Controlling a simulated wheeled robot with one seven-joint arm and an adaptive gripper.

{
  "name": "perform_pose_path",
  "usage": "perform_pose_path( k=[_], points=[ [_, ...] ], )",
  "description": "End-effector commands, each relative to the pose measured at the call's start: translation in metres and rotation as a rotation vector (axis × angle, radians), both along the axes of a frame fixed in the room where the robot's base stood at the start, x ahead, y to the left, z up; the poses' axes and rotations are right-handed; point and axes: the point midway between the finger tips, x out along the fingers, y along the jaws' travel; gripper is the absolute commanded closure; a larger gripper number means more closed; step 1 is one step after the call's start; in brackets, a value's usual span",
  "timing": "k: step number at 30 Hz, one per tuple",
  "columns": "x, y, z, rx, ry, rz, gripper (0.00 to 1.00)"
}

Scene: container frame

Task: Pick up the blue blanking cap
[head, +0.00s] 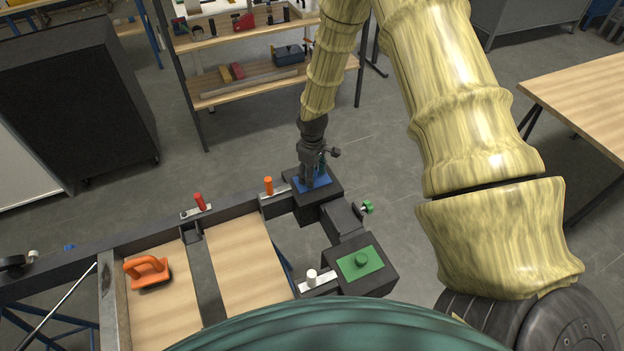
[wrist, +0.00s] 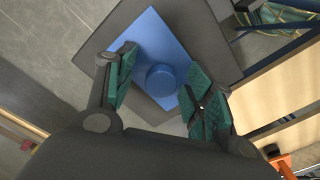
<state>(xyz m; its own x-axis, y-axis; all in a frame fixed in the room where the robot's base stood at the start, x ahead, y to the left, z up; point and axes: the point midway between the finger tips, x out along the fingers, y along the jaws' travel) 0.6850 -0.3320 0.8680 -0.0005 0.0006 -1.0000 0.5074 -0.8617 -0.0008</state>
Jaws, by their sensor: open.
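The blue blanking cap (wrist: 160,80) is a flat plate with a round knob in its middle. It lies on a dark square block (wrist: 205,22) of the frame. In the head view the blue cap (head: 314,185) is partly hidden under my gripper (head: 314,170). In the wrist view my gripper (wrist: 160,92) is open, with one green-padded finger on each side of the knob. The fingers look apart from the knob. I cannot tell how far above the plate the fingertips are.
A green cap with a knob (head: 361,263) sits on the near corner block. Clamps with red (head: 199,201), orange (head: 268,186) and white (head: 311,275) handles line the frame. An orange handled tool (head: 147,270) lies on a wooden board. A green knob (head: 367,207) sticks out at the right.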

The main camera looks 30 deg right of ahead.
Motion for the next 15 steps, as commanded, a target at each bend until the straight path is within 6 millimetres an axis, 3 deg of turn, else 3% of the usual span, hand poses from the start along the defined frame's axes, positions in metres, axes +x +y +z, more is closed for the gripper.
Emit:
perform_pose_path(
  k=[6,15],
  points=[
    [0.0001,0.0002,-0.0002,0.000,0.000,0.000,0.47],
    [-0.0001,0.0001,-0.0001,0.000,0.000,0.000,0.99]
  ],
)
